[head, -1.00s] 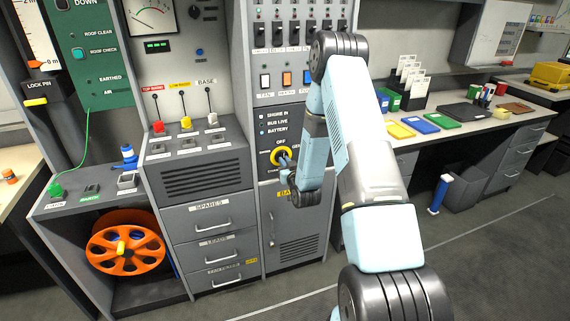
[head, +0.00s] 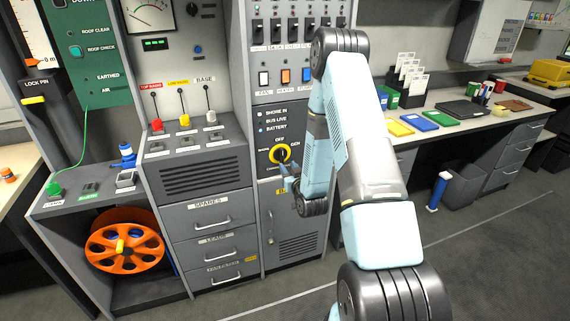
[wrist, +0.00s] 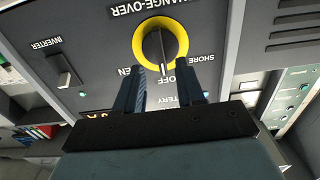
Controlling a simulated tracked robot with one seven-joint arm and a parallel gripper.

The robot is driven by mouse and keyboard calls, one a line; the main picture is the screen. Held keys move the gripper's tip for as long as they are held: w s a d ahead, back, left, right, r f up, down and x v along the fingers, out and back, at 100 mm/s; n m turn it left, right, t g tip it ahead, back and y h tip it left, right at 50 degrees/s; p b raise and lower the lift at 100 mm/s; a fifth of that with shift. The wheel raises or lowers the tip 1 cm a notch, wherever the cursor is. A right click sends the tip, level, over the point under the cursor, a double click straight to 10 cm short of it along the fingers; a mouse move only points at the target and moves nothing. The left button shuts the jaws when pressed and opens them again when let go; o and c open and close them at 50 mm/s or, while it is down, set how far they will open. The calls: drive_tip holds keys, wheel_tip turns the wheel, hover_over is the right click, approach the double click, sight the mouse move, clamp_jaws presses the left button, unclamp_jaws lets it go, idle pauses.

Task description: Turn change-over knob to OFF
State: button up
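The change-over knob (head: 280,154) is a black handle on a yellow disc on the grey cabinet panel. In the head view its handle stands nearly upright, in line with the OFF label above it. In the wrist view, which is upside down, the knob (wrist: 160,42) has its handle running toward the OFF label, between SHORE and GEN. My gripper (head: 287,174) is just below and in front of the knob. In the wrist view my gripper (wrist: 160,72) is open, with its two fingers apart and nothing between them. The fingers look clear of the knob.
An inverter switch (wrist: 64,78) is beside the knob in the wrist view. Breaker levers (head: 293,32) and coloured rocker switches (head: 286,76) sit above it. A cabinet door (head: 297,225) is below. The floor in front is free.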

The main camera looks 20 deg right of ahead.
drive_tip(key=s, duration=0.8)
drive_tip(key=shift+d, duration=0.15)
wheel_tip(320, 180, up, 22)
drive_tip(key=s+a+n+g+h, duration=0.1)
drive_tip(key=s+a+g, duration=0.1)
drive_tip(key=g, duration=0.5)
drive_tip(key=s+a+r+g, duration=0.1)
drive_tip(key=s+r, duration=0.3)
drive_tip(key=s, duration=0.5)
drive_tip(key=s+a+r+m+g, duration=0.1)
drive_tip(key=s+r, duration=0.4)
drive_tip(key=s, duration=0.5)
drive_tip(key=s+a+r+g, duration=0.1)
drive_tip(key=s+r+g, duration=0.2)
drive_tip(key=s, duration=0.6)
drive_tip(key=shift+s+r, duration=0.3)
drive_tip(key=shift+r, duration=0.35)
